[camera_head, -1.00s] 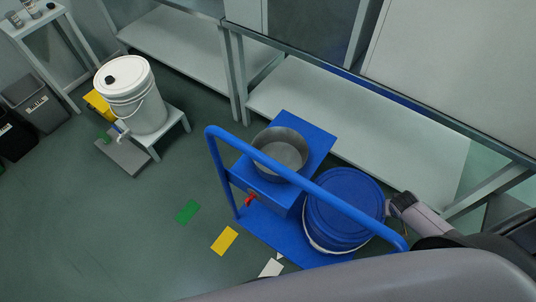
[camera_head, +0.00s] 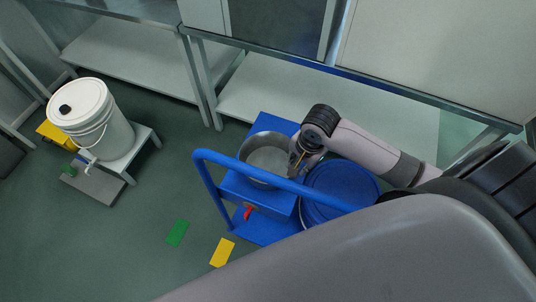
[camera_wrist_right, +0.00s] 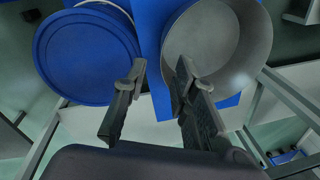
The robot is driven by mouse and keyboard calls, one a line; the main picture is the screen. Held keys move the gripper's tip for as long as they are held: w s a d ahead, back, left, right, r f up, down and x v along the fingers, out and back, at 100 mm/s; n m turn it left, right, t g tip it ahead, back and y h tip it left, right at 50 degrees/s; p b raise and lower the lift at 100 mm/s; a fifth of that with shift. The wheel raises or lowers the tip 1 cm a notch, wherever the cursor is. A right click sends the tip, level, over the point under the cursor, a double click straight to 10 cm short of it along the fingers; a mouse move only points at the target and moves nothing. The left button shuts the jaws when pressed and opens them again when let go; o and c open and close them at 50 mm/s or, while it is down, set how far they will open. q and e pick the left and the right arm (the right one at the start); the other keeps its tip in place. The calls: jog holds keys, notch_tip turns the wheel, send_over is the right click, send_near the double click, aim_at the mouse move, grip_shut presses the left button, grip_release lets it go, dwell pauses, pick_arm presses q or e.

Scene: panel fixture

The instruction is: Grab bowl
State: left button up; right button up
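The grey metal bowl (camera_head: 264,157) sits on the blue box platform of the cart. It also shows in the right wrist view (camera_wrist_right: 225,42) at the upper right. My right gripper (camera_head: 295,168) is at the bowl's right rim in the head view. My left gripper is not in view.
A blue-lidded bucket (camera_head: 340,187) stands right beside the bowl. The cart's blue handle bar (camera_head: 232,165) crosses in front of the bowl. A white bucket (camera_head: 98,122) stands on a low stand at left. Grey shelving (camera_head: 330,108) lies behind the cart.

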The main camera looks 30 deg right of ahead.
jog(key=shift+w+a+f, duration=0.2)
jog(key=shift+w+f, duration=0.2)
jog(key=shift+f, duration=1.55)
jog(key=shift+w+a+f, duration=0.25)
jog(key=shift+w+f, duration=0.1)
jog(key=shift+f, duration=1.55)
jog(key=shift+w+a+f, duration=0.2)
jog(key=shift+w+f, duration=0.2)
jog(key=shift+f, duration=1.55)
jog(key=shift+c, duration=0.2)
grip_shut()
